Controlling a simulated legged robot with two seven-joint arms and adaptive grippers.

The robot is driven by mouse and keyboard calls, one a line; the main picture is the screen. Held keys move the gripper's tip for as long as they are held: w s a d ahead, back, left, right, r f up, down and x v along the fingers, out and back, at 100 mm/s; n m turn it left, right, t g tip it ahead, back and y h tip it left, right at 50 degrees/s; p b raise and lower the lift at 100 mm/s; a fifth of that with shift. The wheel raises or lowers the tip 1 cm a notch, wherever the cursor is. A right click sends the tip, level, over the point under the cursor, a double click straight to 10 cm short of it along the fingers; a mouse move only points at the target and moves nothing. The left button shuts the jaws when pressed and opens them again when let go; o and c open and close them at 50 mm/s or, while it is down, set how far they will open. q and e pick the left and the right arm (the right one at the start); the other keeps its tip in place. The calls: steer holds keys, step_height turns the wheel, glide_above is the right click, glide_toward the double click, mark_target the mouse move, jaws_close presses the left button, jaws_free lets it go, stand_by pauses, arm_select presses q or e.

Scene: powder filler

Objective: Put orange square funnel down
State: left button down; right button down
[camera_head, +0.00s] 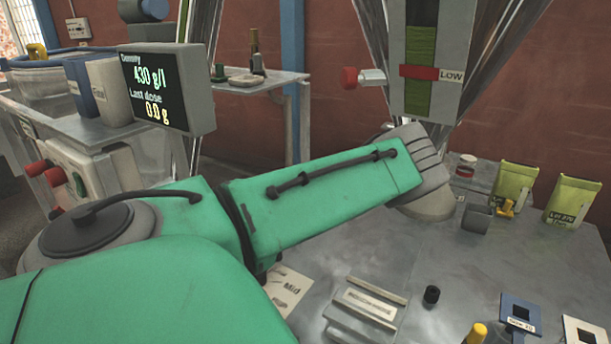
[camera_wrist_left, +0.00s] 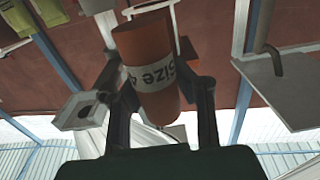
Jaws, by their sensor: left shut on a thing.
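My left gripper (camera_wrist_left: 152,75) is shut on an orange funnel piece (camera_wrist_left: 140,42) in the left wrist view. The piece has a rounded orange body with a white label reading "Size 4", and it sits between the two dark fingers. My right gripper is in neither view.
The grey metal table (camera_head: 460,275) has clear room at centre right. A sight-glass panel (camera_head: 431,72) hangs above. A density display (camera_head: 150,88) stands at left.

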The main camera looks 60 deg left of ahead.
arm_select(q)
steer(key=a+f+m+t+h+b, duration=0.1)
steer(key=a+m+h+b, duration=0.15)
steer(key=a, duration=0.35)
steer(key=a+f+m+t+h+b, duration=0.1)
steer(key=a+f+m+h+b, duration=0.15)
steer(key=a, duration=0.25)
steer(key=a+f+m+h+b, duration=0.1)
steer(key=f+h+b, duration=0.2)
steer(key=f, duration=0.1)
steer(key=a+f+m+h+b, duration=0.1)
steer(key=f+h+b, duration=0.2)
steer(key=f, duration=0.1)
steer(key=a+f+m+h+b, duration=0.1)
steer(key=f+m+h+b, duration=0.1)
steer(key=f, duration=0.3)
steer(key=shift+w+a+h+b, duration=0.25)
steer(key=shift+w+h+b, duration=0.15)
steer(key=shift+b, duration=0.5)
step_height(320, 180, down, 2)
steer(key=shift+f+b, duration=0.2)
steer(key=shift+b, duration=0.45)
steer(key=shift+r, duration=0.1)
steer(key=c, duration=1.3)
jaws_free()
steer(key=shift+c, duration=0.2)
